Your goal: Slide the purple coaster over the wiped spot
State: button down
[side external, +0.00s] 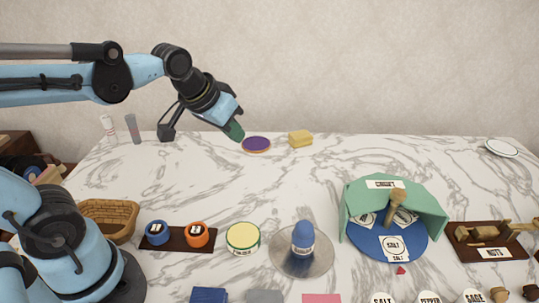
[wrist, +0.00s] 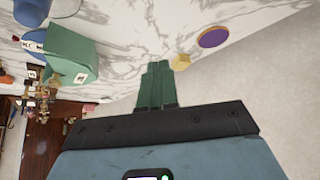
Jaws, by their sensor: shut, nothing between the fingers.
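The purple coaster (side external: 256,144) is a flat disc with a tan rim, lying on the marble table near its back edge. It also shows in the wrist view (wrist: 213,37), at the top right. My gripper (side external: 236,132) has green fingers and is just left of the coaster in the side view, seemingly above the table. In the wrist view the fingers (wrist: 157,70) are together and hold nothing. Whether they touch the coaster's edge cannot be told; the wrist view shows a gap. I cannot make out a wiped spot on the marble.
A yellow sponge-like block (side external: 300,139) lies right of the coaster. A green stand with a blue round base (side external: 385,247), a metal disc with a blue bottle (side external: 303,237) and a basket (side external: 110,219) stand nearer the front. The marble between the coaster and these things is clear.

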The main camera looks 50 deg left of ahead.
jog(key=w+a+r+n+g, duration=0.1)
jog(key=w+a+r+n, duration=0.15)
jog(key=w+a, duration=0.45)
jog(key=n+y, duration=0.1)
send_over(254, 161)
jog(key=d, duration=0.2)
jog(key=w+a+f+n+g, duration=0.2)
jog(key=w+a+f+n, duration=0.15)
jog(key=w+a, duration=0.35)
jog(key=shift+n+g+y, duration=0.4)
jog(key=shift+g+y, duration=0.1)
jog(key=shift+y, duration=0.1)
jog(key=shift+s+a+x, duration=0.1)
jog(key=shift+s+x, duration=0.15)
jog(key=shift+x, duration=2.55)
jog(key=shift+s+a+x, duration=0.15)
jog(key=shift+s+x, duration=0.05)
jog(key=shift+x, duration=2.65)
jog(key=shift+s+a+x, duration=0.1)
jog(key=shift+s+x, duration=0.15)
jog(key=shift+x, duration=2.55)
jog(key=s+d, duration=1)
jog(key=shift+s+d, duration=0.1)
jog(key=shift+d, duration=0.2)
